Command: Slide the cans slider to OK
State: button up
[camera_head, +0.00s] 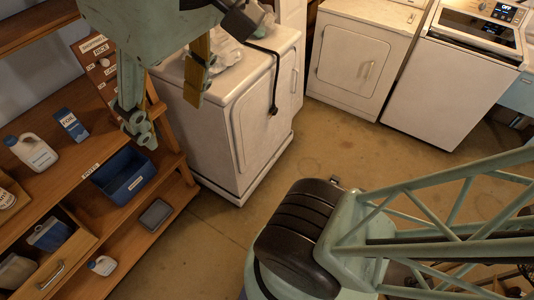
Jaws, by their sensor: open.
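A brown wooden board (101,61) with small white labels stands upright at the back of the shelving on the left. One label appears to read RICE; the smaller ones are hard to read. I cannot make out the cans slider or its position for certain, and my gripper hides the board's right part. My gripper (169,117) hangs from the top of the view, just right of the board. Its two fingers are spread wide with nothing between them. I cannot tell its exact distance from the board.
The wooden shelves hold a white jug (32,151), a blue FOIL box (71,124), a blue bin (124,175) and an open drawer (60,262). White appliances (262,108) stand behind. A dark cable (276,80) hangs near my gripper. Floor (190,245) is clear between shelves and my base.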

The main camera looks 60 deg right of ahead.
jog(key=shift+s+f, duration=0.2)
jog(key=shift+f, duration=0.15)
